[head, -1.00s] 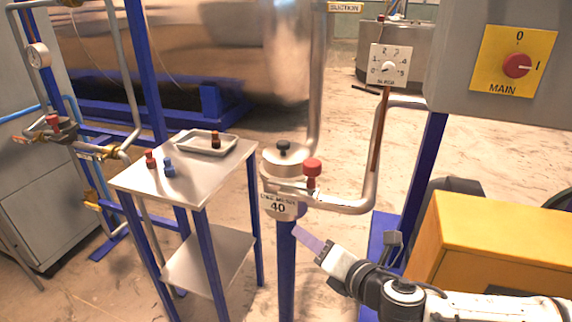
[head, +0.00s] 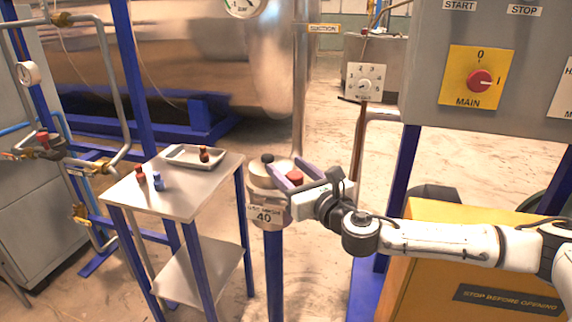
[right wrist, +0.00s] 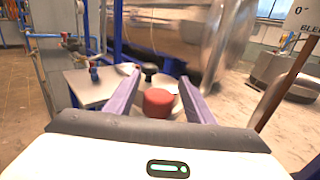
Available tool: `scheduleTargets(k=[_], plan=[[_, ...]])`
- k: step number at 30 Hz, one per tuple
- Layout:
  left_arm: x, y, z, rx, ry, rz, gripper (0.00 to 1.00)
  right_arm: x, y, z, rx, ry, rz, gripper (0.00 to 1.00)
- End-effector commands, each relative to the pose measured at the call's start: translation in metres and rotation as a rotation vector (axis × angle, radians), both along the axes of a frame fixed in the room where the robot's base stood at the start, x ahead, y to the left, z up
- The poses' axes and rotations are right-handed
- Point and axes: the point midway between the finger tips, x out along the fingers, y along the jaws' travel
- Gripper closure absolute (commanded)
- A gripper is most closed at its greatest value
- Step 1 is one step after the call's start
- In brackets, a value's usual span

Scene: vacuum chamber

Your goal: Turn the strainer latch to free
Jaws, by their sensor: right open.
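The strainer is a round metal pot (head: 256,187) on a blue post, with a label plate (head: 265,215) reading "USE MESH 40" on its front. A black knob (head: 267,158) sits on top, and a red knob (head: 295,177) stands beside it; I cannot tell for certain which one is the latch. My right gripper (head: 291,171) is open, with its purple fingers on either side of the red knob. In the right wrist view the red knob (right wrist: 158,103) sits between the fingers, with gaps visible, and the black knob (right wrist: 149,70) is beyond it. My left gripper is out of view.
A small table (head: 187,205) at left holds a tray (head: 182,156) and small red and blue pieces. A dial plate (head: 365,82) and vertical pipe stand behind my right gripper. The control cabinet (head: 425,80) and yellow box (head: 420,285) are at right.

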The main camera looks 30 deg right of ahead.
Motion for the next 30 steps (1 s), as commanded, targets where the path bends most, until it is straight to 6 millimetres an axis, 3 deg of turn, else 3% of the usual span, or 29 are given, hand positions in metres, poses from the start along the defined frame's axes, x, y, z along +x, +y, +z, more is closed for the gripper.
scheduleTargets(k=[4,13,22,30], plan=[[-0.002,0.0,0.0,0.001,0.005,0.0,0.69,0.012,-0.001,0.001,0.0,0.0,0.0,0.51],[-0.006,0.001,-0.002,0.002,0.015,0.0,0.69,0.014,-0.001,-0.001,0.0,0.001,0.001,0.51],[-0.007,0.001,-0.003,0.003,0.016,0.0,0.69,0.014,-0.001,0.0,0.0,0.001,0.001,1.0],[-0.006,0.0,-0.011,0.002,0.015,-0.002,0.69,0.009,-0.012,-0.004,-0.002,-0.001,0.009,1.0]])
